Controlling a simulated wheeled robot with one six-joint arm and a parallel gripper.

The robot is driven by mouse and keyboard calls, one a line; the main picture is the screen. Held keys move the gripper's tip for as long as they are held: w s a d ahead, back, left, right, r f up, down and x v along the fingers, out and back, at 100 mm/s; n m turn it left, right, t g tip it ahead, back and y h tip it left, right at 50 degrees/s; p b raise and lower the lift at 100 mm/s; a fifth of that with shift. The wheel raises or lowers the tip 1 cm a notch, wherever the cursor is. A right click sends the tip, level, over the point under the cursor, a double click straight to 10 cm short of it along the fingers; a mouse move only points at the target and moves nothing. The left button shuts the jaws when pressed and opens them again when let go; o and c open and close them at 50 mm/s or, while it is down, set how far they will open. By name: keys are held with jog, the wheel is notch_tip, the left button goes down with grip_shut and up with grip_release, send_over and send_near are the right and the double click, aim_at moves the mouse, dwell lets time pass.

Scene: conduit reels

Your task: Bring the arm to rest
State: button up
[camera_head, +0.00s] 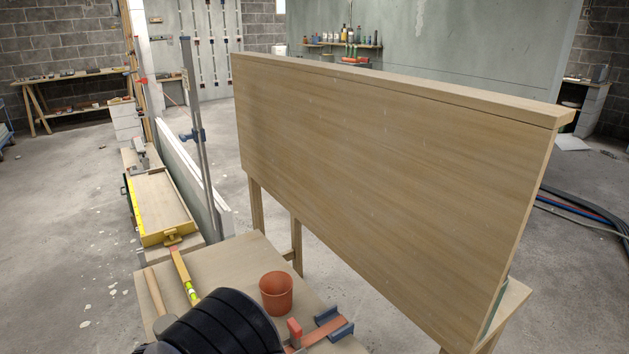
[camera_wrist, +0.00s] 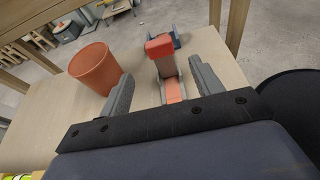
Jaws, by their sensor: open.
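My gripper (camera_wrist: 160,85) shows in the wrist view with its two grey fingers spread apart. A clamp with a red-orange block (camera_wrist: 160,46) and a blue-grey end stands beyond and between the fingers in the picture; I cannot tell whether they touch it. The same clamp (camera_head: 322,331) shows at the bottom of the head view, on the near end of a wooden bench (camera_head: 215,264). My black ribbed arm (camera_head: 225,325) covers part of that bench, and my fingers are hidden there.
A terracotta pot (camera_head: 276,294) stands on the bench beside my arm; it also shows left of the fingers in the wrist view (camera_wrist: 95,68). A yellow level (camera_head: 184,277) lies left. A large upright wooden panel (camera_head: 380,170) blocks the right. Open concrete floor lies left.

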aim_at(291, 327)
jog(key=shift+y, duration=0.3)
jog(key=x, duration=0.6)
jog(key=r+x, duration=0.1)
jog(key=x, duration=0.2)
jog(key=shift+w+d+f, duration=0.15)
jog(key=shift+d, duration=0.3)
jog(key=d+g+y, duration=0.1)
jog(key=w+g+y+p, duration=0.1)
jog(key=shift+d+y, duration=0.4)
jog(key=g+y+p, duration=0.1)
jog(key=w+d+f+g+y, duration=0.1)
jog(key=shift+d+y+p, duration=0.3)
jog(key=shift+y+p, duration=0.1)
jog(key=shift+w+d+f+g+y+p, duration=0.3)
jog(key=shift+g+y+p, duration=0.15)
jog(key=shift+y, duration=0.15)
jog(key=shift+w+d+f+g+y+p, duration=0.2)
jog(key=shift+d+f+g+y+p, duration=0.1)
jog(key=shift+g+y+p, duration=0.25)
jog(key=shift+w+d+f+g+y+p, duration=0.2)
jog(key=shift+f+g+y, duration=0.3)
jog(key=shift+y, duration=0.3)
jog(key=shift+w+d+f+g+y+p, duration=0.2)
jog(key=shift+f+g+y, duration=0.25)
jog(key=shift+y, duration=0.3)
notch_tip(291, 327, up, 9)
jog(key=shift+r, duration=0.1)
